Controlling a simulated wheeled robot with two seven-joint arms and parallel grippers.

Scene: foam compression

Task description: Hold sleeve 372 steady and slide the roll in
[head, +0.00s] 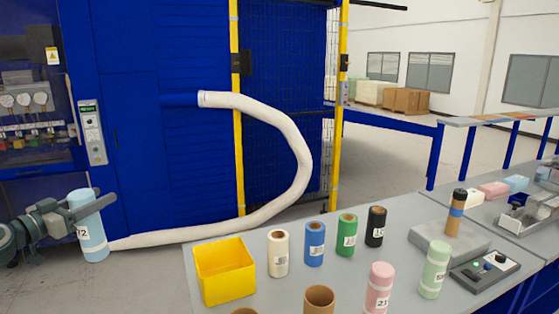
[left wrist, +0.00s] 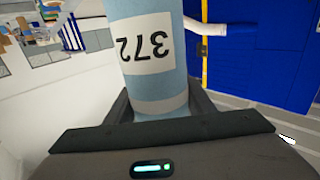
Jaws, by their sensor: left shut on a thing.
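Sleeve 372 (head: 92,240) is a light blue cylinder with a white label, held out at the far left in the head view, off the table and slightly tilted. It also fills the upper middle of the left wrist view (left wrist: 157,85), where the label 372 shows upside down. My left gripper (head: 90,206) is shut around the sleeve. The sleeve's open end and inside cannot be made out. No roll is seen in or at the sleeve. My right gripper is not in view.
A grey table (head: 330,282) holds a yellow bin (head: 225,270), a row of cream, blue, green and black cylinders, pink (head: 379,288) and pale green (head: 435,268) ones, brown tubes (head: 319,299) and a control box (head: 485,270). A white hose (head: 300,160) curves behind.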

